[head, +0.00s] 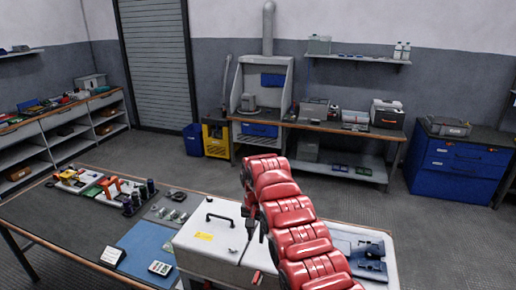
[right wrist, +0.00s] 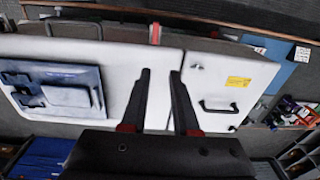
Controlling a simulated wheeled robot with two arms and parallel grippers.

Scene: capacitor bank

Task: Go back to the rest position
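My right arm, in red segments, reaches up from the bottom of the head view over the white cabinet (head: 198,240). My right gripper (head: 249,222) is small, dark and partly hidden by the arm there. In the right wrist view its two black fingers (right wrist: 161,72) stand apart with nothing between them, so it is open and empty. Behind the fingers are the white cabinet's panel with a black handle and yellow label (right wrist: 238,82), and a second white panel bearing a blue case (right wrist: 55,90). My left gripper is not in view.
The dark workbench (head: 75,225) carries a blue mat (head: 140,250), a meter (head: 160,268), small parts and several dark cylinders. A back bench (head: 340,128), blue drawer cabinet (head: 450,175) and left shelves (head: 60,135) line the walls. The floor between is clear.

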